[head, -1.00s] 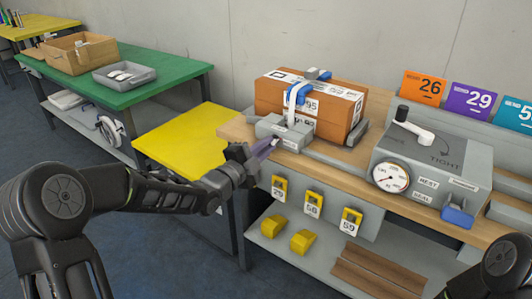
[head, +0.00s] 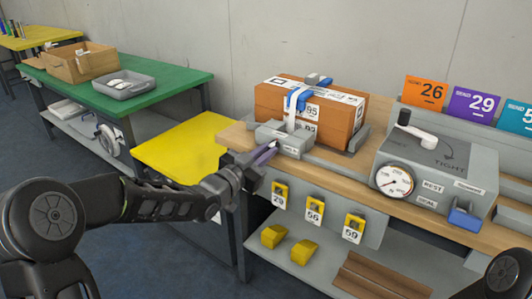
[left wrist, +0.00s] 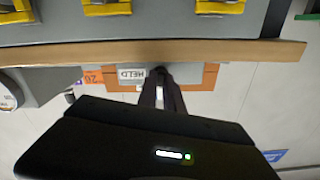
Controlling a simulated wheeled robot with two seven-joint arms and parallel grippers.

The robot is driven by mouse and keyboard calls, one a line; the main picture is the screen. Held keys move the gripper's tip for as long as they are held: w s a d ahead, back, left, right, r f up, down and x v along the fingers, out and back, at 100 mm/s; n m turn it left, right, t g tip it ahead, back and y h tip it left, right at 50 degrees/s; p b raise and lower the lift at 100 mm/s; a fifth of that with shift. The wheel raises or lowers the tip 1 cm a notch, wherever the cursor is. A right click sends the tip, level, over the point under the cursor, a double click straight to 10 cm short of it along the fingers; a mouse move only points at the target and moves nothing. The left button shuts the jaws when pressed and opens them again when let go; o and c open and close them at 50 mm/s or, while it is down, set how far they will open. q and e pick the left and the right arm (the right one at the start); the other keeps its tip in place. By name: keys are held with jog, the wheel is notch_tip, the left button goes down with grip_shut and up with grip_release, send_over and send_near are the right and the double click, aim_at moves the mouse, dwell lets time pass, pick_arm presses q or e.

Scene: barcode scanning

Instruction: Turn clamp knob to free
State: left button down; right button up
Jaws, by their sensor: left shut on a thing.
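The grey clamp block (head: 287,138) stands at the table's front edge, against the brown box (head: 340,116). My left gripper (head: 265,154) reaches the front of this block from the left. In the left wrist view, its dark fingers (left wrist: 163,92) are close together, pointing at the block, beside a label reading HELD (left wrist: 131,74). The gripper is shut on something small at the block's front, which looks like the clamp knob. The fingers hide the knob. My right gripper is out of view; only part of my right arm shows at the lower right.
A grey station with a white crank lever (head: 417,134), a round gauge (head: 395,181) and a blue part (head: 465,216) stands to the right. Yellow numbered tags (head: 315,212) hang below the table edge. A yellow table (head: 185,145) is left of the clamp.

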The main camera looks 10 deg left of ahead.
pick_arm(q)
jog(key=shift+f+n, duration=0.1)
jog(key=shift+n, duration=1.3)
jog(key=c, duration=1.8)
grip_release()
jog(key=shift+o, duration=0.2)
jog(key=p+v, duration=0.1)
jog(key=v, duration=0.7)
